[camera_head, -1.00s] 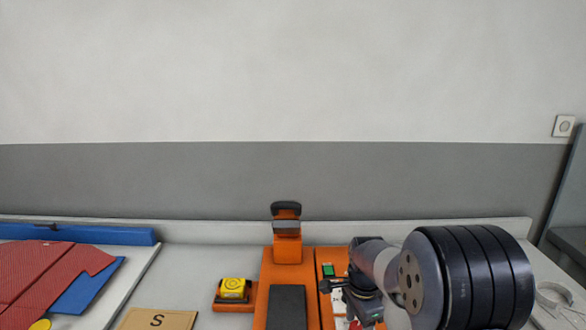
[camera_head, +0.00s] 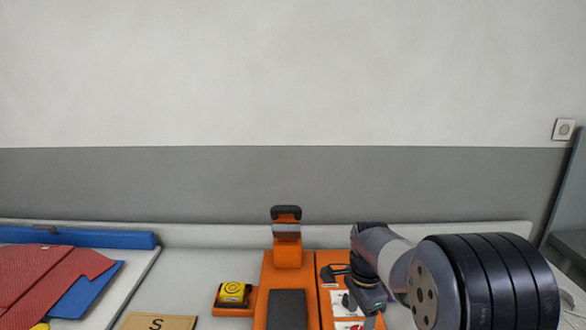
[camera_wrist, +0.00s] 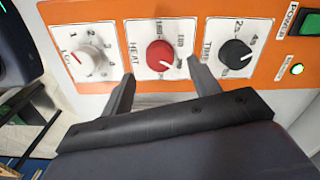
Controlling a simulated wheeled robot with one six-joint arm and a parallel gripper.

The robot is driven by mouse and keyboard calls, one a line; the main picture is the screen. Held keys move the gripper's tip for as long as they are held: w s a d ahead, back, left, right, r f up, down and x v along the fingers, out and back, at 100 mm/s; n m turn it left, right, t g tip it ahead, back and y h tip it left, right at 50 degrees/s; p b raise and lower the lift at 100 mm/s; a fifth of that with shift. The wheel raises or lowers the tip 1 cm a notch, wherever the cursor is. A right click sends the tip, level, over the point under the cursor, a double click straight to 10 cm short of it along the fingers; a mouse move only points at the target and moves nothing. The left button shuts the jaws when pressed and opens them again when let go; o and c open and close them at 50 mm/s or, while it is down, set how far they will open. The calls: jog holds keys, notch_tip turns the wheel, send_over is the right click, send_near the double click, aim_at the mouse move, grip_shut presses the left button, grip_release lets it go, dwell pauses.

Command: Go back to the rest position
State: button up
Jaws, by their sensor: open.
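My gripper (camera_wrist: 160,86) is open and empty in the wrist view. Its two dark fingers point at an orange control panel (camera_wrist: 100,15) with a red HEAT knob (camera_wrist: 160,54), a black TIMER knob (camera_wrist: 235,53) and a white knob (camera_wrist: 89,65). The fingertips show just below and beside the red knob; I cannot tell whether they touch anything. A green light (camera_wrist: 297,68) glows under the POWER label. In the head view my arm reaches over the right part of the orange press (camera_head: 268,275), and my fingertips are hard to make out.
A yellow-topped item (camera_head: 234,293) sits on an orange holder left of the press. A board marked S (camera_head: 157,321) lies further left. A red striped garment (camera_head: 55,275) lies on a blue surface at far left. A grey wall (camera_head: 280,185) stands behind the table.

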aim_at(359, 327)
notch_tip(359, 327, down, 5)
jog(key=shift+r, duration=0.2)
jog(key=n, duration=0.5)
jog(key=shift+n, duration=0.3)
jog(key=n+b, duration=0.1)
jog(key=n, duration=0.5)
jog(key=n+b, duration=0.1)
jog(key=n, duration=0.5)
jog(key=n+b, duration=0.1)
jog(key=n, duration=0.4)
jog(key=shift+b, duration=0.35)
jog(key=shift+n, duration=0.3)
jog(key=shift+r, duration=0.1)
